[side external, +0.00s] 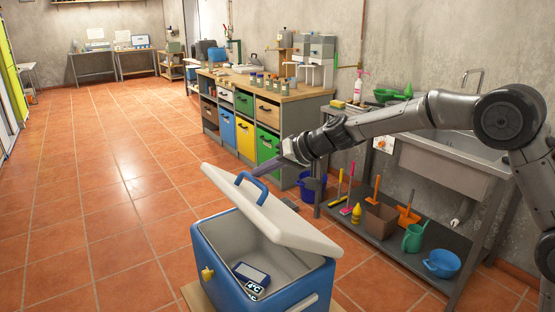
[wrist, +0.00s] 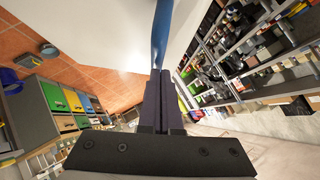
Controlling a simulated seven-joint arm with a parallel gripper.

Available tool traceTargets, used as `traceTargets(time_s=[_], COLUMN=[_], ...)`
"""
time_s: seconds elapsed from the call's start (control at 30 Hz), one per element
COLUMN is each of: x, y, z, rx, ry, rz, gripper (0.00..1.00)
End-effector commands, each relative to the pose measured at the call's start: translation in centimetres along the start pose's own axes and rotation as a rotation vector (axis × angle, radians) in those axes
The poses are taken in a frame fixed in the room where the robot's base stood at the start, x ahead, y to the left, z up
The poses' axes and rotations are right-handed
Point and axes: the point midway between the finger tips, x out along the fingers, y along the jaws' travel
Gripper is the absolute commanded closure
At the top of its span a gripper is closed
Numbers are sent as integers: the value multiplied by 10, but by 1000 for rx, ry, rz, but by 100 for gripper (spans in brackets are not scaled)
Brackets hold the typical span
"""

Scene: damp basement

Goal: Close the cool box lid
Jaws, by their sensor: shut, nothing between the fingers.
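The cool box (side external: 215,262) is blue with a white inside and stands at the bottom middle of the side view. Its white lid (side external: 275,217) is partly open, raised at the left and sloping down to the right. A blue handle (side external: 252,186) is on top of the lid. My gripper (side external: 256,165) is shut and empty, just behind the handle and above the lid. In the wrist view the shut fingers (wrist: 161,75) point at the blue handle (wrist: 160,35), with the white lid (wrist: 110,40) behind. I cannot tell whether they touch.
A dark blue pack marked 4°C (side external: 252,276) lies inside the box. A sink bench (side external: 445,170) with a loaded lower shelf stands to the right. A workbench (side external: 265,95) stands behind. Tiled floor (side external: 100,220) at the left is clear.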

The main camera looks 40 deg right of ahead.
Motion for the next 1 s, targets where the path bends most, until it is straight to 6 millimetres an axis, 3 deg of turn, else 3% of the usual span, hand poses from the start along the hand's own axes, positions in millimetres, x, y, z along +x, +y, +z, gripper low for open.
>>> traceTargets(time_s=[0.57, 1.0], x=[44, 93], y=[-24, -30], z=[45, 96], rx=[-98, -97], ry=[-2, -2], rz=[94, 93], gripper=[100, 100])
